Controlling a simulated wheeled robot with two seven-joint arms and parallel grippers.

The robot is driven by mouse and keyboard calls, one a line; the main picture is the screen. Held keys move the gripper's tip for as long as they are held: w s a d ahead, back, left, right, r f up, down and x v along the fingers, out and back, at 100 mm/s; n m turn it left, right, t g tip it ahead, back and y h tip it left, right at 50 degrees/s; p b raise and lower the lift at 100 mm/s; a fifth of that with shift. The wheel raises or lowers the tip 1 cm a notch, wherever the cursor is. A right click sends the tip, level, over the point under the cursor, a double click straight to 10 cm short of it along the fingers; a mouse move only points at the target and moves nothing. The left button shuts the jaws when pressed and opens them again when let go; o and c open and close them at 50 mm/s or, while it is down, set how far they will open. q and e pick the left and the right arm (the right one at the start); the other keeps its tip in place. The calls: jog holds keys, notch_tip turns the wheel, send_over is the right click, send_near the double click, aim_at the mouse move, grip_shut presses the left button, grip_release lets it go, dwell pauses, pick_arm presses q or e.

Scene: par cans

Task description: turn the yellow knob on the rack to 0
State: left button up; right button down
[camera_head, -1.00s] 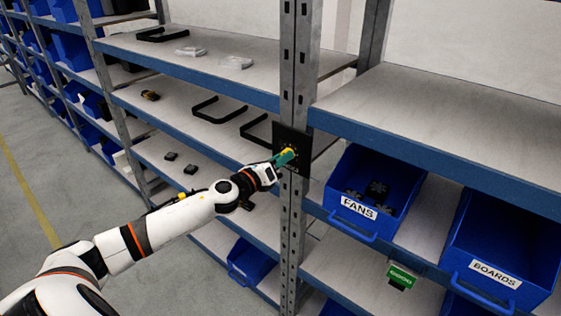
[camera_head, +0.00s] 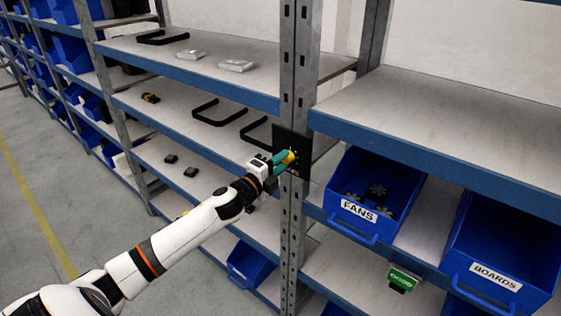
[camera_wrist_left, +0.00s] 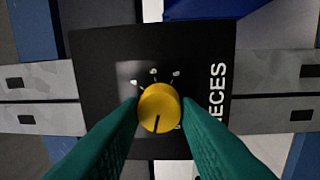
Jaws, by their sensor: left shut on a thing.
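The yellow knob (camera_wrist_left: 159,107) sits on a black panel (camera_wrist_left: 92,60) fixed to the rack's metal upright (camera_head: 290,225). A dark pointer line on the knob points to the bottom of the left wrist view. White marks and the letters "ECES" show on the panel; the rest of the lettering is hidden. My left gripper (camera_wrist_left: 159,112) has its green fingers shut on the knob, one on each side. In the head view the knob (camera_head: 290,157) shows just beyond the fingertips of my left gripper (camera_head: 284,160). My right gripper is not in view.
Blue bins marked FANS (camera_head: 345,232) and BOARDS (camera_head: 470,290) stand on the shelf right of the upright. Black handles (camera_head: 218,112) and small parts lie on the left shelves. Blue shelf edges (camera_head: 200,80) run close to my arm.

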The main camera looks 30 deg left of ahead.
pick_arm(q)
jog(key=shift+n+y+p, duration=0.3)
jog(key=shift+n+p, duration=0.9)
jog(key=shift+n, duration=3.4)
jog(key=shift+d+f, duration=0.1)
jog(key=o, duration=1)
jog(key=shift+c, duration=0.2)
jog(key=shift+s+f, duration=0.15)
jog(key=shift+s, duration=0.35)
jog(key=s+b, duration=0.4)
jog(key=s, duration=0.7)
jog(key=shift+a, duration=0.35)
